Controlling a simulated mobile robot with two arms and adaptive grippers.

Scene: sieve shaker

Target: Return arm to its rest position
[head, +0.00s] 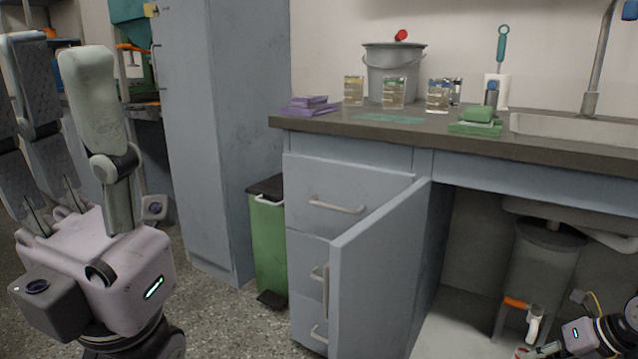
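My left gripper (58,62) is large and close at the left of the head view. Its fingers point up and stand apart, with nothing between them. It is well clear of the counter and the cabinet. My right gripper (542,351) is at the bottom right corner, low in front of the open under-sink space. Its fingers are small and partly cut off by the frame edge, so I cannot tell whether it is open or shut. A small red and white thing shows at its fingertips; I cannot tell if it is held.
A cabinet door (375,275) stands open, left of my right gripper. A grey container (543,262) with an orange-marked outlet is under the sink (570,128). The counter (350,124) holds a bucket (392,75) and several packs. A green bin (268,245) stands beside the tall cabinet (225,130).

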